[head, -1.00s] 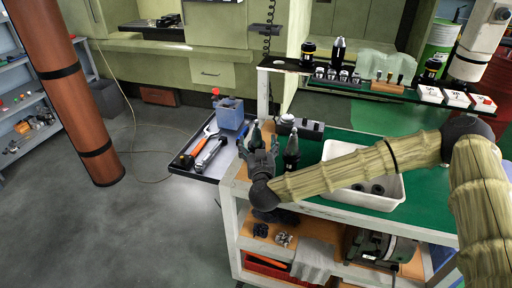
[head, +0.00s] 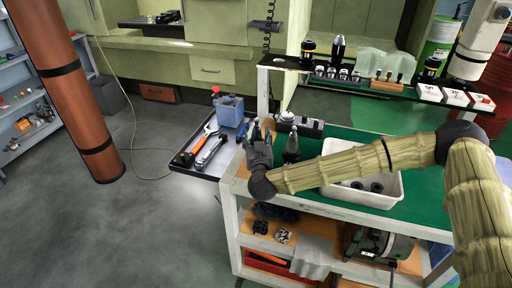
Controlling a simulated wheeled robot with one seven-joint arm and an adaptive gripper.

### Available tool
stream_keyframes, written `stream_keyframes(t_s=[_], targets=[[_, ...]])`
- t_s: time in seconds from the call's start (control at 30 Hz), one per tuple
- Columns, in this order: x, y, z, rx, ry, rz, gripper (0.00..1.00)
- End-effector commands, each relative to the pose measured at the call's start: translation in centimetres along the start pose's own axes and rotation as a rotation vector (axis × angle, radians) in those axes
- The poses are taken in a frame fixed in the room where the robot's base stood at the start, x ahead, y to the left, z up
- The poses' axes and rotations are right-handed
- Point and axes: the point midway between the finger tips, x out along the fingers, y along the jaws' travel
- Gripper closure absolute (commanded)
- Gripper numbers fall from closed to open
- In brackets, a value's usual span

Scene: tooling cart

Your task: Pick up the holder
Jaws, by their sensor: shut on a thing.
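My gripper (head: 256,138) is at the left end of the cart's green top, in the head view. It is shut on a dark, pointed holder (head: 255,128), whose tip shows above the fingers. The fingers hide most of the holder, and I cannot tell how far its base is above the top. A second dark, cone-shaped holder (head: 291,150) stands upright on the cart, just right of my gripper and apart from it.
A black side tray (head: 184,171) left of my gripper holds tools and a blue box (head: 230,111). A white bin (head: 400,190) with dark rings lies under my forearm. A raised shelf (head: 350,87) carries several small holders behind.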

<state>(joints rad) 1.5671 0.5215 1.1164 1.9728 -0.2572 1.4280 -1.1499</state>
Motion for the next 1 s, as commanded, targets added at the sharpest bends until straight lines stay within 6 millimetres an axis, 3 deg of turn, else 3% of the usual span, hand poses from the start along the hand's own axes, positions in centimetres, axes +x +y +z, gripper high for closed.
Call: stream_keyframes(t_s=[0.37, 0.87, 1.0], targets=[[0.1, 0.0, -0.7, 0.000, 0.005, 0.000, 0.89], [0.1, 0.0, -3.7, 0.001, 0.005, 0.000, 0.89], [-1.6, -0.2, -3.8, 0.001, 0.005, -0.002, 0.89]])
